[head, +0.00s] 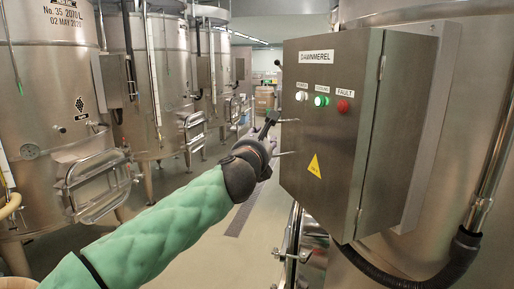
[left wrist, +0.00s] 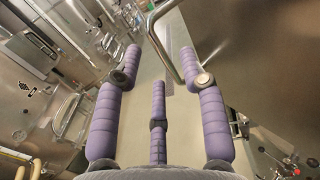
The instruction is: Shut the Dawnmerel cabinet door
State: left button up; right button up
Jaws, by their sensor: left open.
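The Dawnmerel cabinet (head: 400,130) is a grey steel box at the right of the head view. Its door (head: 320,135) carries the name plate, white, green and red lamps and a yellow warning triangle. Hinges show along the door's right edge; I cannot tell whether it stands ajar. A bent steel bar handle (head: 287,153) sticks out at the door's left edge. It also shows in the left wrist view (left wrist: 165,55). My left gripper (head: 270,122) is beside this handle. In the left wrist view its purple fingers (left wrist: 160,50) are spread, with the bar between their tips.
A barrel (head: 264,98) stands far back. The aisle floor (head: 210,240) is clear.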

pick_arm(q)
jog(key=shift+s+a, duration=0.25)
jog(key=shift+s, duration=1.2)
jog(key=shift+s+a, duration=0.2)
jog(key=shift+s, duration=1.25)
